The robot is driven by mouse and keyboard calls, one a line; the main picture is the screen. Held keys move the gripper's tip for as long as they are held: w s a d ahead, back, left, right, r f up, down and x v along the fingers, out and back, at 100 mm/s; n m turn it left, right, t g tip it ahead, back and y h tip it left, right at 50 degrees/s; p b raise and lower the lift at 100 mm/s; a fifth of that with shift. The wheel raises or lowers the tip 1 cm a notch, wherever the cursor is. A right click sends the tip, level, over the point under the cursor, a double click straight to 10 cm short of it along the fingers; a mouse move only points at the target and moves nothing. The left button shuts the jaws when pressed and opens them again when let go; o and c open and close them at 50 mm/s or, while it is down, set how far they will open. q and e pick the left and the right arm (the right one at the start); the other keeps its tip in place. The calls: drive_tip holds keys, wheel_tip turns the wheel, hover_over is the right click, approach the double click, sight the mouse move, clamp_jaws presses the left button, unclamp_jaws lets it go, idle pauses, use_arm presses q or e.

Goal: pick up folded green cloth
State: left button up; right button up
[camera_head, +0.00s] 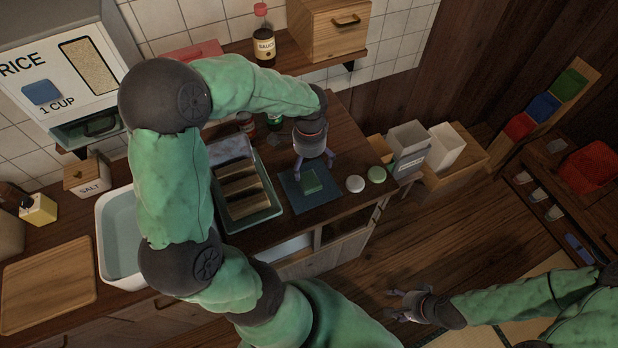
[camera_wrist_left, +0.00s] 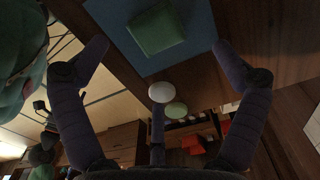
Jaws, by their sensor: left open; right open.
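The folded green cloth (camera_head: 311,181) is a small square block lying on a dark blue mat (camera_head: 322,196) on the counter. In the left wrist view the cloth (camera_wrist_left: 156,28) shows at the top, on the blue mat (camera_wrist_left: 200,22). My left gripper (camera_head: 316,166) is above the cloth with its fingers pointing down, open and empty. In the left wrist view the fingers of my left gripper (camera_wrist_left: 165,60) are spread apart, with the cloth beyond and between them. My right gripper (camera_head: 392,303) is open and empty at the lower right, away from the counter.
A tray with dark slots (camera_head: 270,212) stands left of the mat. A white round item (camera_head: 355,183) and a green round item (camera_head: 377,174) lie right of the mat. White containers (camera_head: 446,146) stand further right. A sauce bottle (camera_head: 264,42) and wooden box (camera_head: 328,28) sit on the shelf above.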

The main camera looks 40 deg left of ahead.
sight(309, 180)
use_arm(q)
wheel_tip(309, 180, down, 4)
drive_tip(key=shift+r+b, duration=0.1)
drive_tip(key=shift+b, duration=0.35)
drive_tip(key=shift+s+f+b, duration=0.1)
drive_tip(key=shift+f+b, duration=1)
drive_tip(key=shift+f, duration=1.5)
drive_tip(key=shift+c, duration=0.3)
drive_tip(key=c, duration=1.1)
